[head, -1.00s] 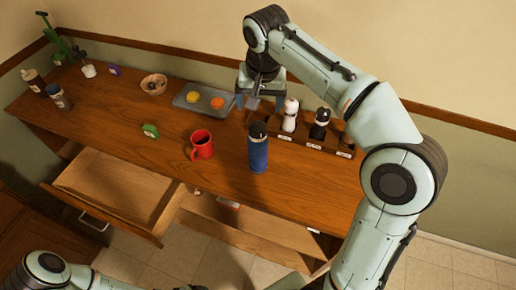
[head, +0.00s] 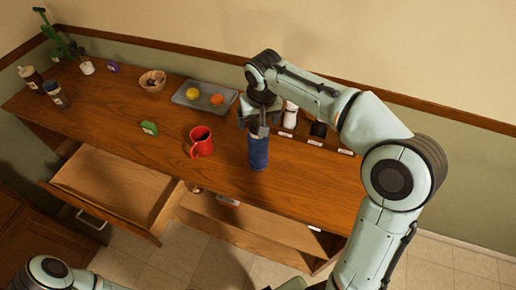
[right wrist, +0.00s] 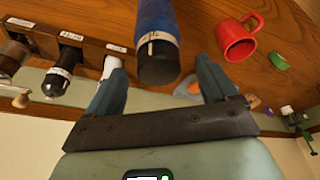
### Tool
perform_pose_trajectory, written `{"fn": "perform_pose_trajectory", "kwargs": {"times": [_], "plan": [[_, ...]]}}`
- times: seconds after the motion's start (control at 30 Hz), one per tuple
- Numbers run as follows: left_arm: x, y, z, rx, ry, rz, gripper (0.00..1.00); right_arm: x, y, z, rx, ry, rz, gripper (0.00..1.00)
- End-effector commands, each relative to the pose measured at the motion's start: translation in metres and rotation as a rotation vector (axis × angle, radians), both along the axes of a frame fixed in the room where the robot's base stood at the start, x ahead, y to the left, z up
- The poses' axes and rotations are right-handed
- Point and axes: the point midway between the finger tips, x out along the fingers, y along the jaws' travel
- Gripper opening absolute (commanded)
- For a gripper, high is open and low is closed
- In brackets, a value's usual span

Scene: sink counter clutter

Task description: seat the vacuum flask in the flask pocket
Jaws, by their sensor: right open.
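The blue vacuum flask (head: 258,152) with a dark cap stands upright on the wooden counter, right of the red mug. In the right wrist view the flask (right wrist: 155,28) points its dark cap toward the gap between my fingers. My right gripper (head: 254,122) is open above and around the cap's level; contact cannot be told. In the right wrist view its two blue-grey fingers (right wrist: 161,85) stand apart with nothing clamped. A dark wooden rack (head: 300,138) with labelled pockets is behind and right of the flask; I cannot tell which is the flask pocket. My left gripper is out of view.
The rack holds a white bottle (head: 290,115) and a black-topped bottle (head: 318,129), close to my right arm. A red mug (head: 201,142) stands left of the flask. A grey tray (head: 180,99) is behind. An open drawer (head: 115,185) juts out at front left.

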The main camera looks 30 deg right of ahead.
Motion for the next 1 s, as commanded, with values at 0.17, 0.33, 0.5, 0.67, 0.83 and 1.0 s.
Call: {"fn": "perform_pose_trajectory", "kwargs": {"times": [0.17, 0.33, 0.5, 0.67, 0.83, 1.0], "plan": [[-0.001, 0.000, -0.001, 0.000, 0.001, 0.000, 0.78, 0.005, -0.002, -0.021, 0.002, 0.002, -0.001, 0.86], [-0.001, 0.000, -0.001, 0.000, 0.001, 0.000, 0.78, 0.006, -0.003, -0.025, 0.001, 0.000, -0.001, 0.86], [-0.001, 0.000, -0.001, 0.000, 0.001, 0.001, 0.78, 0.006, -0.003, -0.024, 0.000, 0.000, -0.001, 0.67], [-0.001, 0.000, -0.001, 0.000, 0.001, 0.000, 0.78, 0.006, -0.003, -0.024, 0.000, 0.000, -0.001, 0.14], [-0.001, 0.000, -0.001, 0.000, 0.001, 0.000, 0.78, 0.007, -0.003, -0.023, 0.000, -0.003, -0.001, 0.00], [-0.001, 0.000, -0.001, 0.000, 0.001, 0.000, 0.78, 0.007, -0.003, -0.022, 0.000, -0.004, -0.001, 0.00]]}}
